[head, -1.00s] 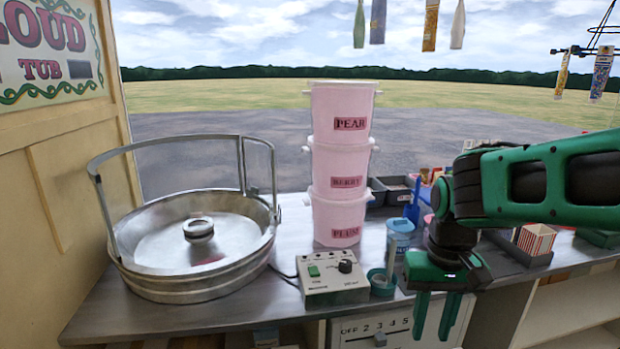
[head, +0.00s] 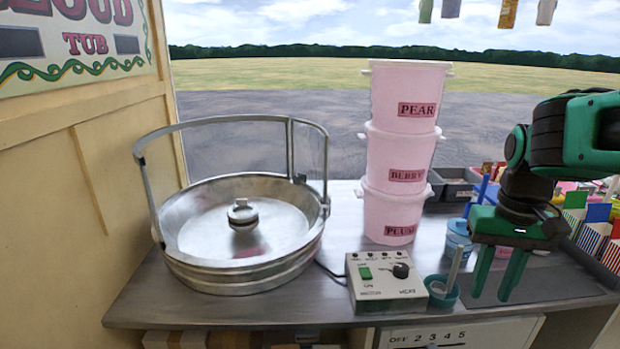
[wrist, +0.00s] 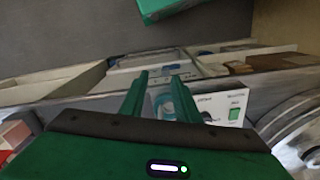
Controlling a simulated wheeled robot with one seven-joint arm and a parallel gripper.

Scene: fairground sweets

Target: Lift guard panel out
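The guard panel stands upright on the rim of the round metal tub (head: 240,282) at the left of the counter. It shows as a curved metal-edged guard (head: 232,119) with see-through panes, its posts rising from the rim. A narrower pane (head: 309,150) sits between two posts at the right. I cannot tell which pane lifts out. My gripper (head: 497,297) is open and empty, fingers pointing down, right of the tub and apart from the guard. In the wrist view my gripper (wrist: 158,82) has its fingers apart, and the tub's edge (wrist: 295,112) shows at the right.
A control box (head: 382,282) with a green switch and dial stands right of the tub. Behind it are stacked pink buckets (head: 400,165). A teal cup (head: 441,291) and blue-lidded jar (head: 458,238) stand near my gripper. A wooden wall (head: 95,170) is at the left.

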